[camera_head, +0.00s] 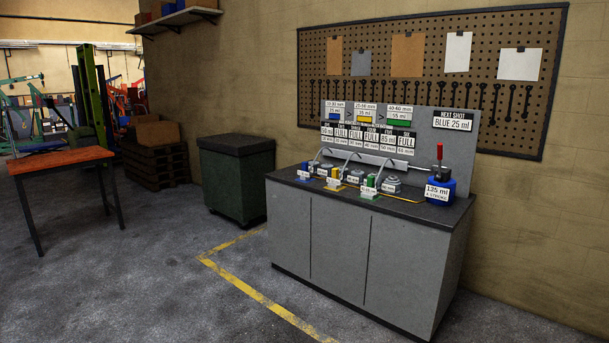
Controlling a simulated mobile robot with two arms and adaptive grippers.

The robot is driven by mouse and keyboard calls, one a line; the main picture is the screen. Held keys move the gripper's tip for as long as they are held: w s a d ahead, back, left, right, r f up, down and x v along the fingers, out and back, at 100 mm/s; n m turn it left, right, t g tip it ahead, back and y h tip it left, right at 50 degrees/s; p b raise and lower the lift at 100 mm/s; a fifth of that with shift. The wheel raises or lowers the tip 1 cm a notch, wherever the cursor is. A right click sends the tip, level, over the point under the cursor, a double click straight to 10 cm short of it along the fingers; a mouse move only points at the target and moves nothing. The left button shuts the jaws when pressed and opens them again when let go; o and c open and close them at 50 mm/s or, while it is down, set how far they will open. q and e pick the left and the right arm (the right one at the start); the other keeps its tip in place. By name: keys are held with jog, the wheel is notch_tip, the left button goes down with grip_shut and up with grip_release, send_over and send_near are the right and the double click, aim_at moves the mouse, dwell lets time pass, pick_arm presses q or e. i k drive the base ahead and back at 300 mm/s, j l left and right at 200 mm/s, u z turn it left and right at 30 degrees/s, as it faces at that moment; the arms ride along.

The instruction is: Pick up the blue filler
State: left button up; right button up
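A grey workbench (320,240) with a dark top stands against the wall at right of centre. At the left of its top is a small filler with a blue base (305,176). Beside it stand a yellow one (334,184) and a green one (369,191), with grey round parts and curved tubes among them. A larger blue can (440,190) with a red-handled top and a white label stands at the bench's right end. Which blue item is the filler is not certain. Neither of my grippers is in view.
A backboard (425,125) with labels and a sign reading BLUE 25 ml (453,121) rises behind the bench. A green bin (232,180) stands left of it, and an orange-topped table (60,160) farther left. The floor (150,280) in front is clear, with yellow lines.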

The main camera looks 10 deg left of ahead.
aim_at(303, 173)
jog(key=i+u, duration=0.25)
jog(key=i, duration=0.95)
